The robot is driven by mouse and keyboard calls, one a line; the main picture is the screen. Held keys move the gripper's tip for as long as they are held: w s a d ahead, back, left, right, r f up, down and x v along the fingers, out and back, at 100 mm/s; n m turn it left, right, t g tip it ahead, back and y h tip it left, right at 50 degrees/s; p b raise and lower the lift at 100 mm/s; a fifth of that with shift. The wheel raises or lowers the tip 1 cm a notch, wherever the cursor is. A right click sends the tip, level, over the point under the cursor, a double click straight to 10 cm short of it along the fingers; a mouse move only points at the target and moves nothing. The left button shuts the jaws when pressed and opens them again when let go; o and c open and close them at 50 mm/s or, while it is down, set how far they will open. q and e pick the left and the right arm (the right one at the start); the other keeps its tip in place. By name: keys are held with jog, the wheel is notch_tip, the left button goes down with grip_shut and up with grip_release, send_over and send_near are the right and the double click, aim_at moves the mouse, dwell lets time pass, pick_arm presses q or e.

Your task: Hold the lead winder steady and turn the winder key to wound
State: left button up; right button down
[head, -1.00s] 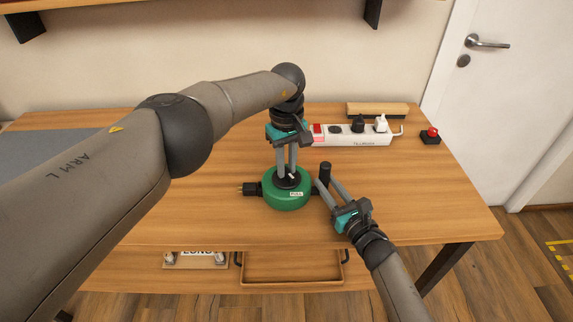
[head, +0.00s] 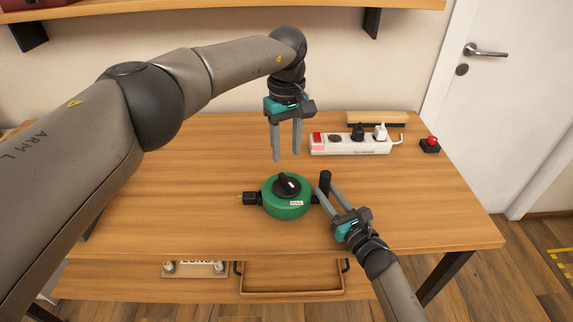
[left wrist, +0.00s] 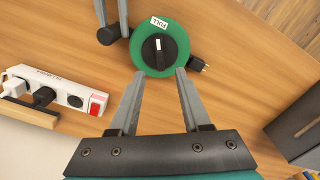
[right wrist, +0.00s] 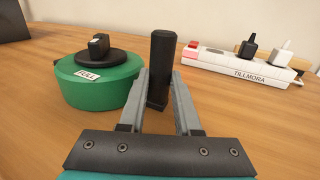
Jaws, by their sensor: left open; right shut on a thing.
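The lead winder (head: 284,208) is a round green drum with a white FULL label, standing on the wooden table; it also shows in the left wrist view (left wrist: 143,56) and the right wrist view (right wrist: 95,92). The black winder key (head: 287,184) with a white mark sits on its top. My left gripper (head: 286,158) is open and empty, above and behind the winder, clear of the key. My right gripper (head: 325,196) is shut on the upright black handle (right wrist: 161,65) at the winder's right side. A black plug (head: 249,198) sits at the winder's left side.
A white power strip (head: 350,145) with a red switch and plugs lies behind the winder. A red button (head: 430,144) on a black base stands at the right. A brush (head: 376,118) lies at the back. The table's left side is clear.

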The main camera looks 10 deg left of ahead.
pick_arm(q)
notch_tip(320, 180, up, 4)
jog(key=shift+f, duration=0.1)
dwell(0.4)
pick_arm(e)
jog(key=c, duration=0.5)
grip_release()
jog(key=shift+s, duration=0.1)
